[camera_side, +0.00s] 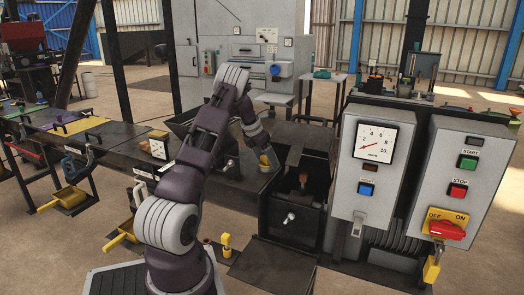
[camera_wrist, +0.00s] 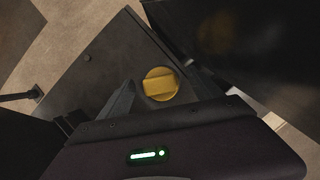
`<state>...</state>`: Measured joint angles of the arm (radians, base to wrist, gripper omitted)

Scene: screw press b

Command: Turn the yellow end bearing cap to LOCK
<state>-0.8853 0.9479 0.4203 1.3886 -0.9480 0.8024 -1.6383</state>
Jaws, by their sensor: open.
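The yellow end bearing cap (camera_wrist: 160,84) is round with a raised bar across it, on a dark flat plate in the wrist view. The bar lies nearly level, tilted slightly. In the side view a small yellow piece, apparently the cap (camera_side: 265,161), shows just below my gripper (camera_side: 260,148). In the wrist view my gripper (camera_wrist: 160,82) is open, one finger left of the cap and one right. I cannot tell whether either finger touches it. No LOCK mark is legible.
A dark open box with a small handle (camera_side: 289,217) stands right of my gripper. Farther right are a gauge box (camera_side: 361,180) and a switch box with a red knob (camera_side: 447,229). A dark bench (camera_side: 115,135) with yellow parts runs left. A thin dark rod (camera_wrist: 20,97) shows in the wrist view.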

